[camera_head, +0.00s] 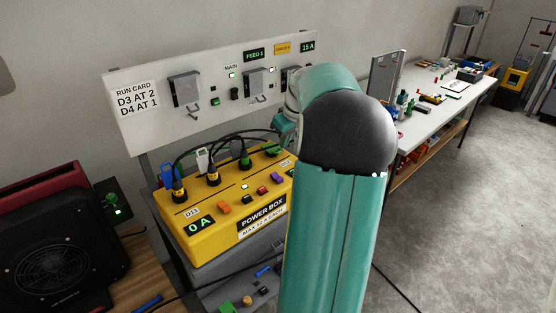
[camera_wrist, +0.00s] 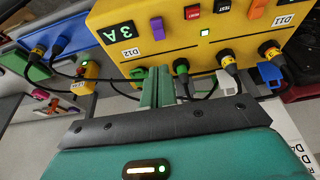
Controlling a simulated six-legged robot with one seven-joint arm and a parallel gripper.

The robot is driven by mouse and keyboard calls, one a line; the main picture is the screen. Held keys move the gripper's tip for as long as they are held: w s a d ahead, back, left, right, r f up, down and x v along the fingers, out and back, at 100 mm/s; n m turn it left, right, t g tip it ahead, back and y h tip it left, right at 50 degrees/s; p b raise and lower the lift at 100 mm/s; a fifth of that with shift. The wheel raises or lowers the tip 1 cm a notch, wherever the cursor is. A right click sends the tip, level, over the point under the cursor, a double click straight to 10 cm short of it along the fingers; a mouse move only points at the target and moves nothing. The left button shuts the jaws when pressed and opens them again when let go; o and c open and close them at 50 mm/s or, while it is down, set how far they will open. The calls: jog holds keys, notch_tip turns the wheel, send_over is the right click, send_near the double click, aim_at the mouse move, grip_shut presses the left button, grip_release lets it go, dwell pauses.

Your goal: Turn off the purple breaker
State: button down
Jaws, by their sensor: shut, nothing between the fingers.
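The yellow power box (camera_head: 178,233) stands on a grey stand below a white wall panel. Its purple breaker (camera_head: 277,177) is the rightmost coloured switch, beside a red one (camera_head: 262,190). In the wrist view, which is upside down, the purple breaker (camera_wrist: 157,28) sits beside a "3 A" display (camera_wrist: 121,35). My gripper (camera_wrist: 163,72) is shut and empty. In that picture its fingertips appear just below the purple breaker, near the box's plug edge, apart from the switch. In the head view my arm hides most of the gripper.
An orange switch (camera_head: 224,208) and a "0 A" display (camera_head: 200,225) are at the left. A workbench (camera_head: 425,122) stands to the right.

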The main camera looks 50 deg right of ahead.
aim_at(278, 177)
jog(key=x, duration=1.3)
jog(key=shift+s+a+f, duration=0.1)
jog(key=shift+s+f, duration=0.15)
jog(key=shift+f, duration=0.1)
jog(key=shift+w+f, duration=0.15)
jog(key=shift+f, duration=0.2)
jog(key=shift+s+a+f, duration=0.1)
jog(key=shift+s+a, duration=0.1)
jog(key=shift+s, duration=0.75)
